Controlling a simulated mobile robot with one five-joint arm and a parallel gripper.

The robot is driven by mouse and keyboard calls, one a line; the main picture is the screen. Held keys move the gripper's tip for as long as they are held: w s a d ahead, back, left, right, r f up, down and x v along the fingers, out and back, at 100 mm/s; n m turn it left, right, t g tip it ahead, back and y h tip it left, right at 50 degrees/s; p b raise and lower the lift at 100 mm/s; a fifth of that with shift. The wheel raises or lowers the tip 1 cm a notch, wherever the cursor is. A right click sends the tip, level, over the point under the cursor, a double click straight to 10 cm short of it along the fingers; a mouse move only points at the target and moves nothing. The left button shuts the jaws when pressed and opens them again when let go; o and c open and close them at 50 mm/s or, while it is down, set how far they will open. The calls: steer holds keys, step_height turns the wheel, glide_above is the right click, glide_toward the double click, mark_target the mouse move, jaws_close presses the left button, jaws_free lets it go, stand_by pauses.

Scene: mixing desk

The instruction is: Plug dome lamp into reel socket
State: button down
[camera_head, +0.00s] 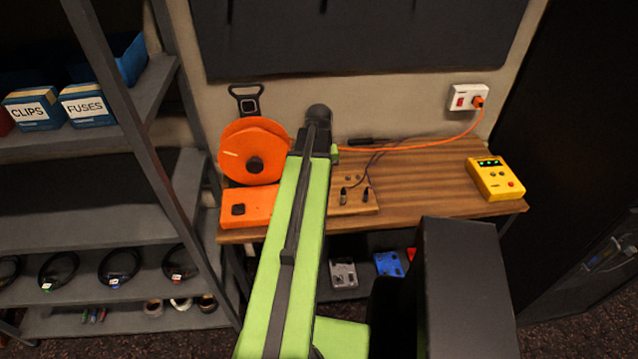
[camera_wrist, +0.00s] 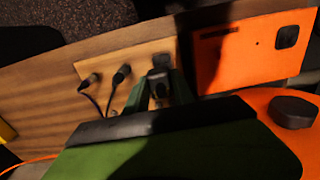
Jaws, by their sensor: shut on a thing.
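In the wrist view my gripper (camera_wrist: 158,92) is shut on a small dark plug (camera_wrist: 158,77), over the right end of a pale wooden board. The orange reel base with its dark square socket (camera_wrist: 287,36) lies to the right of the plug, clearly apart from it. In the head view the orange reel (camera_head: 240,140) stands at the desk's left end, with the socket (camera_head: 238,209) on its front base. My arm hides the gripper and held plug there. A dark dome shape (camera_head: 318,113) shows at the arm's far end; I cannot tell whether it is the lamp.
Two other dark plugs (camera_head: 343,196) (camera_head: 366,194) stand on the board (camera_head: 352,207) with cables. A yellow meter (camera_head: 495,179) sits at the desk's right. An orange cable (camera_head: 430,143) runs to the wall outlet (camera_head: 466,98). Shelving (camera_head: 150,90) stands left.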

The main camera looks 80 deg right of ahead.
steer(key=w+a+r+p, duration=0.1)
steer(key=w+a+r, duration=0.15)
steer(key=w, duration=0.65)
steer(key=w+a+r+p, duration=0.1)
steer(key=w+a, duration=0.2)
steer(key=w, duration=0.5)
steer(key=w+a+r+p, duration=0.1)
steer(key=w+a, duration=0.2)
steer(key=w, duration=0.6)
steer(key=b, duration=0.8)
glide_above(238, 210)
steer(key=f, duration=0.8)
steer(key=shift+s+d+f, duration=0.1)
steer(key=shift+s+d, duration=0.05)
steer(key=shift+d, duration=0.05)
steer(key=shift+f+b, duration=0.4)
steer(key=shift+f+b, duration=0.85)
steer(key=shift+a+f+b, duration=0.1)
steer(key=shift+f+b, duration=0.55)
